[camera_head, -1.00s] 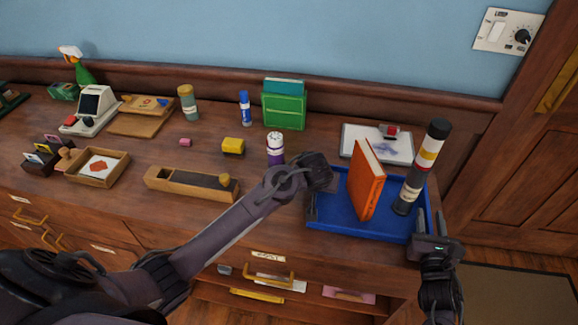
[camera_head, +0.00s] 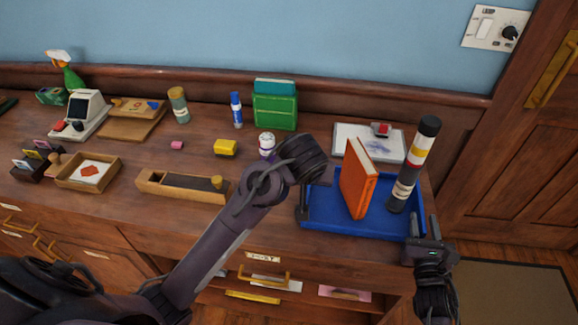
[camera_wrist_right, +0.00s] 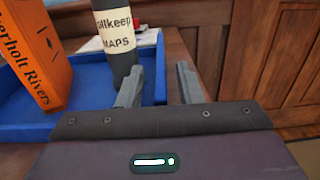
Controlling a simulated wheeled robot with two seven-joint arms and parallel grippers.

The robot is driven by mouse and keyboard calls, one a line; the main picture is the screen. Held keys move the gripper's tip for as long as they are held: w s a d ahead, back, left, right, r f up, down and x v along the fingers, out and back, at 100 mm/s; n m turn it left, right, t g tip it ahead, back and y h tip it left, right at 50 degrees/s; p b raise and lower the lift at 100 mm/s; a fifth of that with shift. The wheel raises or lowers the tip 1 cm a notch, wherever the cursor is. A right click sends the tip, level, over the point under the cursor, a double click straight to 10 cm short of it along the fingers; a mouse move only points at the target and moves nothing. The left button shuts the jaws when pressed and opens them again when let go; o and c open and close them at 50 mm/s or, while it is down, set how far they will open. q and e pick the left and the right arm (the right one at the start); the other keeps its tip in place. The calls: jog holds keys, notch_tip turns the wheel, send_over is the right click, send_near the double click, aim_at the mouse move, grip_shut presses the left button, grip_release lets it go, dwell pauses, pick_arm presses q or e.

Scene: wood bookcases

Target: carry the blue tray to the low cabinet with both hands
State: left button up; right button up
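The blue tray (camera_head: 345,222) lies flat on the brown cabinet top near its right front corner. It holds an orange book (camera_head: 358,180) standing upright and a dark tube with coloured bands (camera_head: 413,165), which leans. My right gripper (camera_head: 424,222) is open at the tray's right side. In the right wrist view its fingers (camera_wrist_right: 159,85) are apart, with the tray's right wall (camera_wrist_right: 161,65) between or just ahead of them. My left gripper (camera_head: 303,205) points down at the tray's left wall. Its wrist hides most of it, so its opening cannot be told.
A white board (camera_head: 375,142) lies just behind the tray. A green box (camera_head: 275,108), a white-capped bottle (camera_head: 267,143), a yellow block (camera_head: 226,148) and a wooden block plane (camera_head: 180,186) stand left of it. A drawer (camera_head: 265,275) below is open. Wood door at right.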

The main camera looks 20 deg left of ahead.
jog(key=v, duration=1)
